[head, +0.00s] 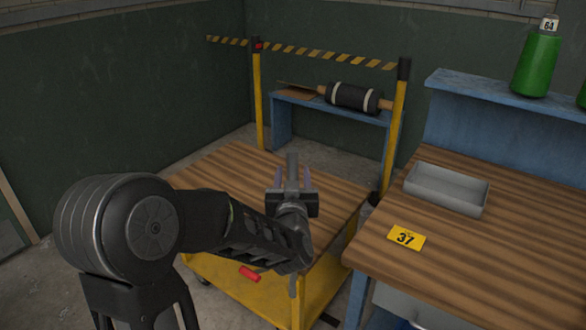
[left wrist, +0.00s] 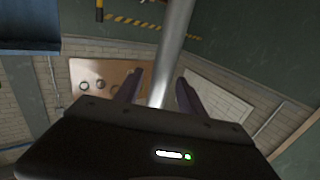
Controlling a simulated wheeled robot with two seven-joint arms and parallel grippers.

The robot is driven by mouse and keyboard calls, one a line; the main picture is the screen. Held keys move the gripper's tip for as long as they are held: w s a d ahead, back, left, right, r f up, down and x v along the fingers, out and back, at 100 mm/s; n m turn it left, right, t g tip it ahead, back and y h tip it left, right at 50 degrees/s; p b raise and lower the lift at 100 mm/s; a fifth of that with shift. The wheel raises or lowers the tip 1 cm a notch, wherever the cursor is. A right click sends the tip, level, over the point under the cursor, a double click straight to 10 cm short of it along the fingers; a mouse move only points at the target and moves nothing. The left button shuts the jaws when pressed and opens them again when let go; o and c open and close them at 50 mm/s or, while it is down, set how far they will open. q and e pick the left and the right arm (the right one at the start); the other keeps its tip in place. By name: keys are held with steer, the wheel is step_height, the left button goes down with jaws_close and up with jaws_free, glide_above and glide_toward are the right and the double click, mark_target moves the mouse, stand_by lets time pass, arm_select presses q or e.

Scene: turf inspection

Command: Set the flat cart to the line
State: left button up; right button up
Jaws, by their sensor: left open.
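The flat cart (head: 225,170) has a brown striped wooden deck and a yellow lower body, with a red part at its near side. It stands left of the workbench. My left gripper (head: 292,178) is open above the deck in the head view. A grey metal bar (left wrist: 174,50) passes between its two fingers in the left wrist view; the fingers are not closed on it. The bar's upper end also shows in the head view. My left arm hides part of the cart's near side. I cannot make out a floor line. My right gripper is out of view.
A workbench (head: 530,235) with a grey tray (head: 446,190) and yellow 37 tag (head: 406,238) is close on the right. A striped barrier (head: 325,55) between yellow posts stands behind the cart, before a blue stand (head: 280,118) bearing a black roll (head: 352,97). Bare floor shows at left.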

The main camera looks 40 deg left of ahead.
arm_select(q)
steer(key=shift+x, duration=1.7)
steer(key=shift+c, duration=0.4)
jaws_close()
